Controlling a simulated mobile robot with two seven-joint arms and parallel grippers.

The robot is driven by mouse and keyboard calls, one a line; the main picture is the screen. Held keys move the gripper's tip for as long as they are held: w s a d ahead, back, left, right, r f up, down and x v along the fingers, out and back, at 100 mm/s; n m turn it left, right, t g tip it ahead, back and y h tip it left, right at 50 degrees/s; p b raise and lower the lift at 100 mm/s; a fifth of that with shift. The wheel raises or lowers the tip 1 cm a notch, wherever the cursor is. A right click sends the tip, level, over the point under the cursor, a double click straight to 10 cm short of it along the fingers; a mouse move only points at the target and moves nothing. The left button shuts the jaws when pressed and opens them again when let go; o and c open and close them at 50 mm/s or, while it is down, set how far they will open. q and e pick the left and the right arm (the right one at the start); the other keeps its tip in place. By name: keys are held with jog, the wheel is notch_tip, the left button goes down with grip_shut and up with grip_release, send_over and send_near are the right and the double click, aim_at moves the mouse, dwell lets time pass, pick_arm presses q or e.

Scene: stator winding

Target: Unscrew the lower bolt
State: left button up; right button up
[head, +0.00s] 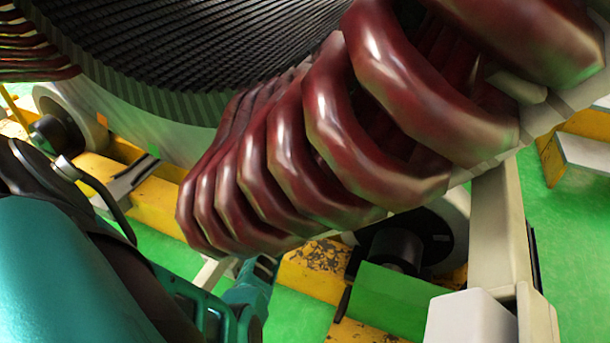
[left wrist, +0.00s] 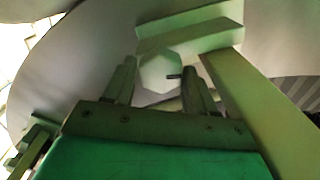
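In the left wrist view a pale green hexagonal bolt head (left wrist: 158,72) shows in front of a large grey curved surface, below a block-like bracket. My left gripper (left wrist: 160,84) has its two fingers apart, one to each side of the bolt head as seen from the wrist. Whether the fingers touch the bolt cannot be told. In the head view my teal left arm comes in from the lower left and reaches under the stator's dark red coils (head: 290,150). The bolt is hidden there, and the fingertips cannot be made out. My right gripper is not in view.
The stator's ribbed dark bore (head: 210,50) fills the top of the head view. Yellow beams (head: 312,268), a green block (head: 385,300) and a pale post (head: 497,230) stand below the coils. In the left wrist view a slanted bar (left wrist: 262,115) runs close to the right finger.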

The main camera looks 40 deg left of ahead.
pick_arm(q)
jog(key=c, duration=0.7)
jog(key=shift+a+r+n, duration=0.1)
jog(key=shift+a+n, duration=0.05)
jog(key=shift+n, duration=2.65)
jog(key=o, duration=1.1)
jog(key=shift+c, duration=0.2)
jog(key=shift+s, duration=0.2)
